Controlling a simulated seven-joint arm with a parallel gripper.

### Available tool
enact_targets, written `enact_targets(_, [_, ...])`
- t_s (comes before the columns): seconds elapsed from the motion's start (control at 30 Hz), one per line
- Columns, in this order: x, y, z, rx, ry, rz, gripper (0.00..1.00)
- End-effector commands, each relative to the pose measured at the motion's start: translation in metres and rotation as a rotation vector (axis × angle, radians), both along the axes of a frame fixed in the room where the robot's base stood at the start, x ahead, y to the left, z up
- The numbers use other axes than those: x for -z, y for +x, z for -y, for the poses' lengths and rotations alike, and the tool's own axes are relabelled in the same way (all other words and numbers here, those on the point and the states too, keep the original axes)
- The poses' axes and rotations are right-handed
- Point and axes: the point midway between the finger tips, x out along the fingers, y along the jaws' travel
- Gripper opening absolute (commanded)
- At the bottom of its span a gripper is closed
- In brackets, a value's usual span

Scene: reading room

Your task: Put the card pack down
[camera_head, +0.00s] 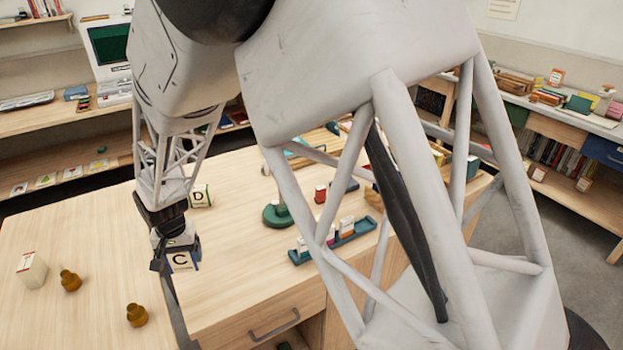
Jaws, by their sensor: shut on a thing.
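My gripper (176,256) points down at the left of the wooden table (100,225), with its dark fingers shut. A pale thing (181,239) shows between the fingers and appears to be the card pack. It is mostly hidden by the gripper. A white block with a letter C and blue edges (183,261) shows right at the fingertips. I cannot tell whether the fingers touch this block or it stands beside them. The gap between the held thing and the tabletop is also not clear.
A letter D block (201,196) stands behind my gripper. A white box (32,270) and two brown knobbed pieces (70,280) (137,315) stand to the left and front. A blue-green rack (335,241) and a green round base (277,215) are to the right. Bare tabletop lies left of my gripper.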

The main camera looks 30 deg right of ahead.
Motion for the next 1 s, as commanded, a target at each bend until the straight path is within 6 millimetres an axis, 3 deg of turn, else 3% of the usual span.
enact_targets(0.1, [0.005, -0.013, 0.027, 0.024, 0.0, 0.0, 0.55])
enact_targets(0.33, [0.011, -0.029, 0.055, 0.046, 0.0, 0.0, 0.55])
enact_targets(1.0, [0.013, -0.034, 0.063, 0.052, 0.0, 0.001, 0.55])
